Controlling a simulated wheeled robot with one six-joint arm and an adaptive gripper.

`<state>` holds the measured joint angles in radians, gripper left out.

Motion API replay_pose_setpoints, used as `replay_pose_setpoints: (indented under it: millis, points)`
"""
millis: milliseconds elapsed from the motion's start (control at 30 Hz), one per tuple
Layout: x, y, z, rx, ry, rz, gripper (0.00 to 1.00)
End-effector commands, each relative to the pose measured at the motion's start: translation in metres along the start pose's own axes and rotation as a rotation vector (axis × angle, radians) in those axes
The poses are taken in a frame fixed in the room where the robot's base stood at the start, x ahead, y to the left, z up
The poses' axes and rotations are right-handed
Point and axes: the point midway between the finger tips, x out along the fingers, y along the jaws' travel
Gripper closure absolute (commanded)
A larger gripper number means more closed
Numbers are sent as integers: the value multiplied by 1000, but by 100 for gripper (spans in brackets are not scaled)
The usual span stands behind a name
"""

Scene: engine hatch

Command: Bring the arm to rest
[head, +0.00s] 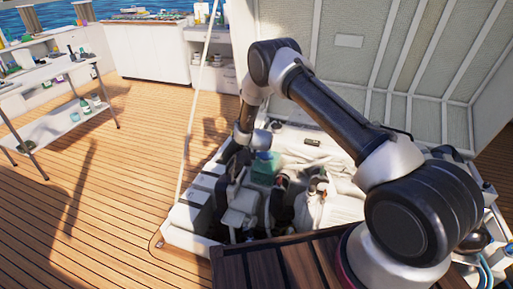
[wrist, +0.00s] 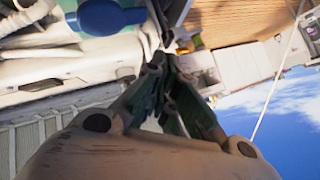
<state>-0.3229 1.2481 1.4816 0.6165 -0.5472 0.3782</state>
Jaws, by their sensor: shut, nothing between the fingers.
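My arm reaches from the lower right of the head view, up over the open engine hatch and down on its left side. My gripper (head: 226,158) hangs over the left part of the hatch opening, dark against the machinery, so its height above the parts is hard to tell. In the wrist view my gripper (wrist: 168,62) points away from the camera with its fingers together. Nothing shows between them. A blue rounded part (wrist: 105,17) lies beyond and left of the fingertips.
The raised hatch lid (head: 345,65) stands behind the arm. A thin pole (head: 197,100) rises at the opening's left edge. A side table (head: 60,115) with bottles and a white counter (head: 150,50) stand further off. The wooden deck (head: 110,200) at left is clear.

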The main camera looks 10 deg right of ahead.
Motion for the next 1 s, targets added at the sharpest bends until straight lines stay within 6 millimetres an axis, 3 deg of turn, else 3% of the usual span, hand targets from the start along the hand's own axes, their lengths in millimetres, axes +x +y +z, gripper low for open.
replay_pose_setpoints:
  millis: [200,367,500,667,733,800,1000]
  points:
    - [-38,-16,3,-1,0,-3,100]
    - [-51,-20,5,-12,-6,1,100]
    - [-54,-11,31,-72,-117,35,100]
    - [-75,29,83,-197,-340,114,100]
    - [-98,42,100,-265,-457,144,100]
    - [-130,46,102,-333,-570,162,100]
    - [-219,47,72,-473,-785,182,100]
